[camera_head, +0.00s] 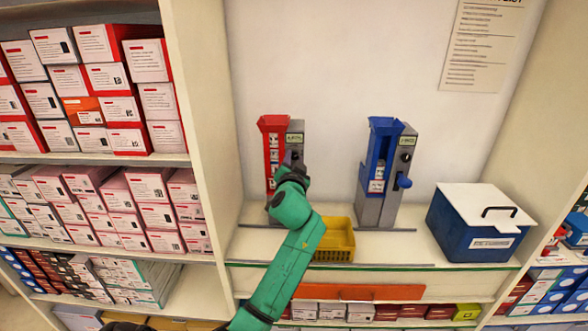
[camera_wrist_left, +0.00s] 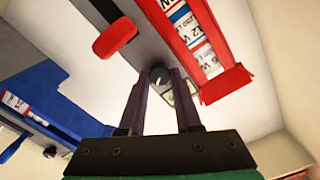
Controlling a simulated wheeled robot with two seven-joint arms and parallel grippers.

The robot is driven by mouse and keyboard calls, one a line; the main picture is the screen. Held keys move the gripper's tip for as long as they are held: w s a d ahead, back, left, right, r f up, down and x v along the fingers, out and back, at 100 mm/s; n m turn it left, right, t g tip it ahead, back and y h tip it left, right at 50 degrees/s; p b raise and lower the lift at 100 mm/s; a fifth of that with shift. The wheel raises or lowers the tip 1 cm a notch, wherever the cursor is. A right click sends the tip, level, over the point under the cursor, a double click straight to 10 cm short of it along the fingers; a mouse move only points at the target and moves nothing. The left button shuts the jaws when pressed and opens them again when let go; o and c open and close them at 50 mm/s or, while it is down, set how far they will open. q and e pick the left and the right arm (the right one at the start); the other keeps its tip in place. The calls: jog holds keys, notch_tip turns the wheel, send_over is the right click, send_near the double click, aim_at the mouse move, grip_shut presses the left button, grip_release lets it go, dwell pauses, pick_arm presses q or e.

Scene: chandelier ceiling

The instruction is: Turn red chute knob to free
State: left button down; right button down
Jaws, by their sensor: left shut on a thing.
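The red chute (camera_head: 272,148) stands on the white counter against the back wall, with a grey column on its right side. My left gripper (camera_head: 290,160) is at the front of that column and covers the knob in the head view. In the left wrist view the two fingers (camera_wrist_left: 160,80) of my left gripper are closed around the small dark round knob (camera_wrist_left: 158,73). A red lever (camera_wrist_left: 115,37) and the chute with its labelled boxes (camera_wrist_left: 190,38) show beside the fingers. Which setting the knob points to cannot be told. My right gripper is not in view.
A blue chute (camera_head: 378,158) with a blue lever (camera_head: 404,181) stands to the right. A yellow basket (camera_head: 337,243) is in front, partly behind my left arm. A blue box (camera_head: 475,235) with a white lid sits at the right. Shelves of boxes (camera_head: 130,205) fill the left.

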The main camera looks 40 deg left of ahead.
pick_arm(q)
jog(key=n+b, duration=0.1)
jog(key=n, duration=0.1)
jog(key=n+b, duration=0.2)
jog(key=n, duration=0.1)
jog(key=shift+f+n, duration=0.2)
jog(key=shift+n, duration=0.1)
jog(key=n+b, duration=0.2)
jog(key=n, duration=0.1)
jog(key=shift+r+n, duration=0.1)
jog(key=shift+n, duration=1.1)
jog(key=c, duration=0.6)
grip_release()
